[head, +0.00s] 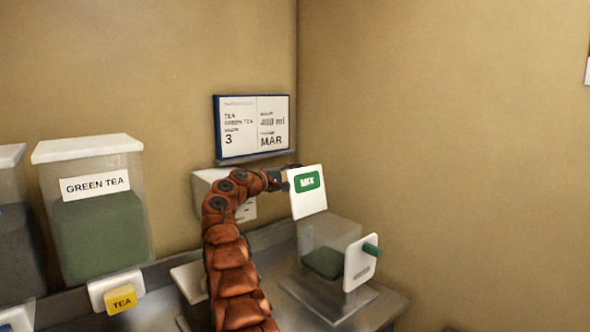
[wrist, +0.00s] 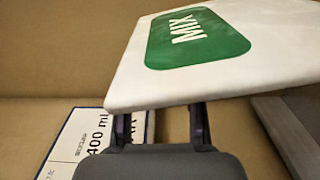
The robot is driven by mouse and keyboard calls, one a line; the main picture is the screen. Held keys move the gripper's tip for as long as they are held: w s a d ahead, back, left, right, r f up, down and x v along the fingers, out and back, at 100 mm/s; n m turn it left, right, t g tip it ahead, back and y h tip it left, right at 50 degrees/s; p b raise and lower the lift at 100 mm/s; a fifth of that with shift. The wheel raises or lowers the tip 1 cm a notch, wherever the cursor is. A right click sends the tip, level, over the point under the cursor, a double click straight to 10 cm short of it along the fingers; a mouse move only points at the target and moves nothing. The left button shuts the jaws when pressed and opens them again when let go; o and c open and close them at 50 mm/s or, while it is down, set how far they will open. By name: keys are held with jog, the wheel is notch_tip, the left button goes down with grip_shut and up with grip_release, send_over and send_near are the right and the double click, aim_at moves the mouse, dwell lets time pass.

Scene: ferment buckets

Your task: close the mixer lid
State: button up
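The mixer (head: 335,245) is a clear box holding green material, with a white front plate and a green knob at its right. Its white lid (head: 308,203) with a green MIX label stands raised and tilted above the box, so the mixer is open. The lid also fills the upper part of the wrist view (wrist: 215,85). My gripper (head: 284,178) is at the lid's left edge in the head view. In the wrist view its two fingers (wrist: 160,118) are spread apart, and the lid hides their tips. I cannot tell whether they touch it.
A green tea bin (head: 103,215) with a yellow TEA tag (head: 121,300) and another bin (head: 15,235) stand at the left. A recipe board (head: 252,127) and a white box (head: 200,190) are behind my arm. The counter (head: 385,305) is bare right of the mixer.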

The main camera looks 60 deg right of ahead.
jog(key=shift+d, duration=0.15)
jog(key=shift+c, duration=0.4)
grip_shut()
